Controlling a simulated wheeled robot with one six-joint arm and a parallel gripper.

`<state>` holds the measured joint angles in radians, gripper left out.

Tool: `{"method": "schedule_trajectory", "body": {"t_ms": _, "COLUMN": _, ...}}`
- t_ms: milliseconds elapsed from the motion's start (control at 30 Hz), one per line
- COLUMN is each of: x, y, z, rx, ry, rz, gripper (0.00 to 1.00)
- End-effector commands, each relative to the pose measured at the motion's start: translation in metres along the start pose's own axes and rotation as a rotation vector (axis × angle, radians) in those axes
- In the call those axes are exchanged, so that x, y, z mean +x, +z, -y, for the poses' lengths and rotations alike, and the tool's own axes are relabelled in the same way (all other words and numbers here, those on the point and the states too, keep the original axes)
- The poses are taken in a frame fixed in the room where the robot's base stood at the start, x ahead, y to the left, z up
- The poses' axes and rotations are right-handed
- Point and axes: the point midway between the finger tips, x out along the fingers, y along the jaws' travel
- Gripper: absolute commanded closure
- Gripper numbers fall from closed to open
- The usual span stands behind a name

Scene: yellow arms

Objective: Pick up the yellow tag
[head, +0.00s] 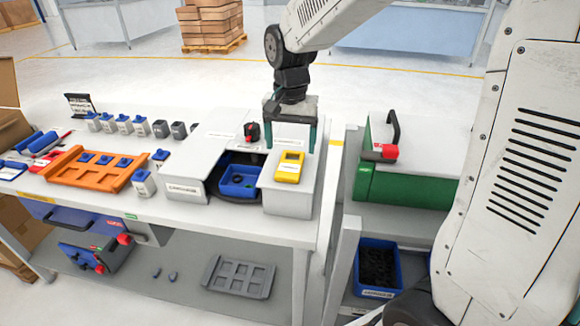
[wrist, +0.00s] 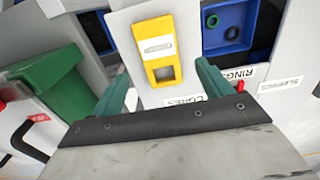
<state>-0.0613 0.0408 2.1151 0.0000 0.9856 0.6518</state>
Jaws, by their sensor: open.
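The yellow tag (head: 289,167) lies flat on top of a white box at the right end of the workbench. It has a white label and a square hole, both clear in the wrist view (wrist: 156,50). My gripper (head: 290,146) is above and just behind the tag in the head view, pointing down. Its green fingers are spread open with nothing held. In the wrist view the tag lies between and beyond the two fingertips (wrist: 162,70). I see no contact with the tag.
A blue bin (head: 238,188) with dark rings sits left of the tag. A black-and-red item (head: 252,132) stands behind it. An orange tray (head: 92,180) and several small jars are further left. A green case (head: 410,188) stands to the right.

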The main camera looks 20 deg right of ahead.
Motion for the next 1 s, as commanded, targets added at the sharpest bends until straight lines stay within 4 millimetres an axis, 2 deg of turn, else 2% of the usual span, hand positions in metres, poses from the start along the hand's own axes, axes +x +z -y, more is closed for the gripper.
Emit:
{"method": "schedule_trajectory", "body": {"t_ms": 300, "x": 0.045, "y": 0.001, "z": 0.0, "rx": -0.001, "ry": 0.002, "rz": 0.002, "gripper": 0.22}}
{"method": "schedule_trajectory", "body": {"t_ms": 600, "x": 0.051, "y": 0.001, "z": 0.0, "rx": -0.001, "ry": 0.0, "rz": 0.0, "gripper": 0.22}}
{"method": "schedule_trajectory", "body": {"t_ms": 633, "x": 0.051, "y": 0.001, "z": 0.0, "rx": -0.001, "ry": 0.0, "rz": 0.0, "gripper": 0.25}}
{"method": "schedule_trajectory", "body": {"t_ms": 800, "x": 0.051, "y": 0.001, "z": 0.0, "rx": -0.001, "ry": 0.0, "rz": 0.0, "gripper": 0.71}}
{"method": "schedule_trajectory", "body": {"t_ms": 1000, "x": 0.051, "y": 0.001, "z": 0.0, "rx": -0.001, "ry": 0.0, "rz": 0.0, "gripper": 0.71}}
